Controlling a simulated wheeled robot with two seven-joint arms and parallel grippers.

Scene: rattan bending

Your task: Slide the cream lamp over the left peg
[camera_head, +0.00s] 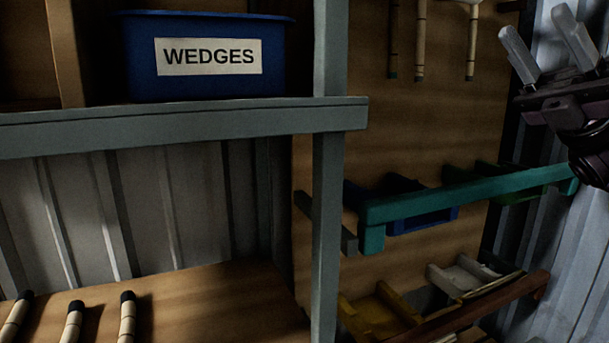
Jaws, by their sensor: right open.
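My right gripper (534,22) is at the upper right, its two pale fingers pointing up and apart. It is open, with nothing between the fingers. My left gripper is not in view. I cannot make out a cream lamp or a left peg here. Several jointed rattan canes (420,45) hang against the wooden back panel at the top, cut off by the frame edge.
A blue bin (205,88) labelled WEDGES stands on a grey shelf (180,130) at the left. Capped canes (127,315) lie below it. A teal rail (440,202) and a brown rail (480,308) cross the right side. A grey post (328,220) stands mid-frame.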

